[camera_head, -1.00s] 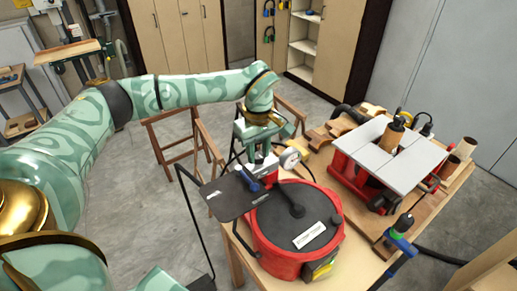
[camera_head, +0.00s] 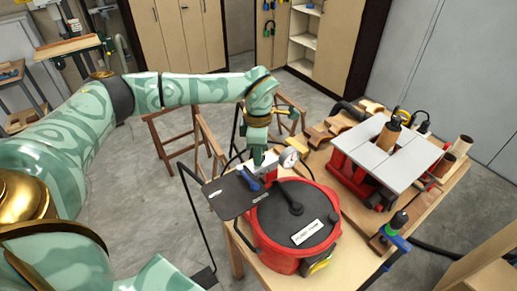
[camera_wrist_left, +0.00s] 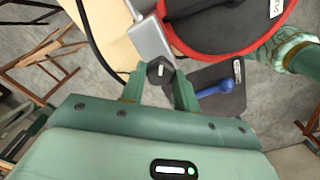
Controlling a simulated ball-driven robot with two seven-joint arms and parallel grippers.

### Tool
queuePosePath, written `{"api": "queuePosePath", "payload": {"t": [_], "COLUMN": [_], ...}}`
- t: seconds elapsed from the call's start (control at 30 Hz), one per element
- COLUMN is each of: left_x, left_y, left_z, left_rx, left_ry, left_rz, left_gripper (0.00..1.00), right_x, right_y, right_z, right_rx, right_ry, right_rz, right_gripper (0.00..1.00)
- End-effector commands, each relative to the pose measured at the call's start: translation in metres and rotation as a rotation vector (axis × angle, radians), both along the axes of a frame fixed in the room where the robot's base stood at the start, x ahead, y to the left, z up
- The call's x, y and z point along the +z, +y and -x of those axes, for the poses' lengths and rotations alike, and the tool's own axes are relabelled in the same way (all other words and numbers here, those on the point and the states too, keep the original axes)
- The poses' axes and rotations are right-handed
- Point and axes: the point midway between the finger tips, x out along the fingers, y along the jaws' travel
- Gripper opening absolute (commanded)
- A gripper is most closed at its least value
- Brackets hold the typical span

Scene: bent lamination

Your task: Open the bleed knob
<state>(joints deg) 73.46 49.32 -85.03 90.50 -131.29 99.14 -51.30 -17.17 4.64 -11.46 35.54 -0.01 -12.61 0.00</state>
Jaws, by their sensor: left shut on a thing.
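The black bleed knob (camera_wrist_left: 158,72) has a pale mark on its end and shows in the left wrist view between the two green fingers. My left gripper (camera_wrist_left: 160,86) is shut on it. In the head view my left gripper (camera_head: 258,157) points down over the grey metal fitting behind the red vessel, and its fingers hide the knob there. A round gauge (camera_head: 289,157) stands just right of the gripper. A blue lever (camera_head: 249,180) lies just in front and also shows in the wrist view (camera_wrist_left: 217,89). My right gripper is not in view.
The red vessel (camera_head: 260,238) with a black lid stands on the wooden bench. A dark plate (camera_head: 226,198) juts out at its left. A red and grey machine (camera_head: 392,158) and wood pieces stand to the right. Wooden trestles (camera_head: 172,137) stand behind left.

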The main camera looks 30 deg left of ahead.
Motion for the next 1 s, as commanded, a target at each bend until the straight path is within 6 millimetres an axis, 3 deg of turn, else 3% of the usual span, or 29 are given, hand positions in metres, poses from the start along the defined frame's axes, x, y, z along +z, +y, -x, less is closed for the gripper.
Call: {"api": "queuePosePath", "payload": {"t": [1.0], "left_x": [0.0013], "left_y": [-0.0003], "left_z": [-0.0007], "left_rx": [0.966], "left_ry": [-0.004], "left_rz": [0.001], "left_gripper": [0.08], "right_x": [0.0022], "right_y": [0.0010], "right_z": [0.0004], "right_rx": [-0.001], "right_ry": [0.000], "right_rz": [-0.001], "right_gripper": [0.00]}}
